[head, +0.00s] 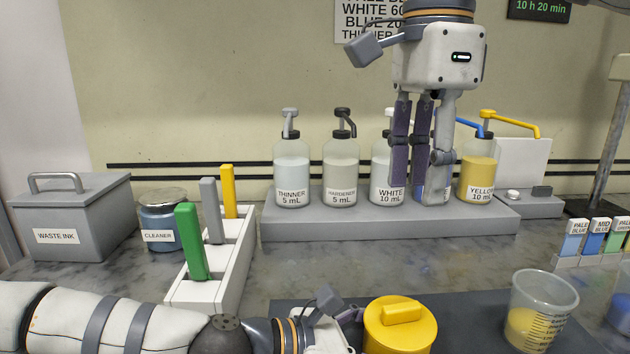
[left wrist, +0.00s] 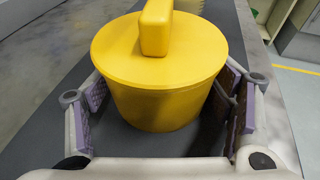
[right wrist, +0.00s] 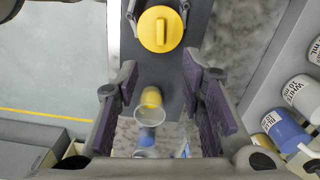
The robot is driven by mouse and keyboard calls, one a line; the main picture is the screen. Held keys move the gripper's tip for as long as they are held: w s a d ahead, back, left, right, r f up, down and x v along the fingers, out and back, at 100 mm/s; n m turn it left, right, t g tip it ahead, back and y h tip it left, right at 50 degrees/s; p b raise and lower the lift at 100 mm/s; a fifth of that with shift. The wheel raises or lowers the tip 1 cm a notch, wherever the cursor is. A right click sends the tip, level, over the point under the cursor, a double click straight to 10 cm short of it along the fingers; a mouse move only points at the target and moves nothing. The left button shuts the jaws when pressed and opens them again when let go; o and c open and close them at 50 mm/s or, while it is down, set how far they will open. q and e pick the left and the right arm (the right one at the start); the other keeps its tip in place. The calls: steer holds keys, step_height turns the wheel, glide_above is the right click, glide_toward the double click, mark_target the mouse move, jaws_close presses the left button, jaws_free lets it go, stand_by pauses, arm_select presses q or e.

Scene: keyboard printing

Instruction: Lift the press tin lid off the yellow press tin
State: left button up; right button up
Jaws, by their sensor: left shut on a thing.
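The yellow press tin (left wrist: 160,108) stands on the dark mat, in the left wrist view and at the bottom of the head view. Its yellow press tin lid (head: 388,328), with a raised bar handle, sits on top and also shows in the right wrist view (right wrist: 152,40). My left gripper (head: 350,322) is shut around the tin body below the lid, a finger on each side (left wrist: 165,105). My right gripper (head: 424,195) points down, open and empty, high above the bench in front of the pump bottles. The lower part of the tin is hidden in the head view.
A clear cup (head: 548,290) with yellow ink stands right of the tin. The white rack (head: 238,262) with green, grey and yellow spatulas is at left. Pump bottles (head: 341,175) stand on a grey shelf (head: 380,228) behind. Open counter lies between shelf and mat.

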mark_target(403, 306)
steer(key=shift+f, duration=0.1)
steer(key=shift+c, duration=1.3)
arm_select(q)
steer(key=shift+f, duration=0.1)
arm_select(e)
step_height(403, 306, down, 17)
steer(key=shift+r, duration=0.1)
steer(key=shift+c, duration=0.4)
steer(key=shift+c, duration=0.3)
jaws_close()
steer(key=shift+r, duration=1.75)
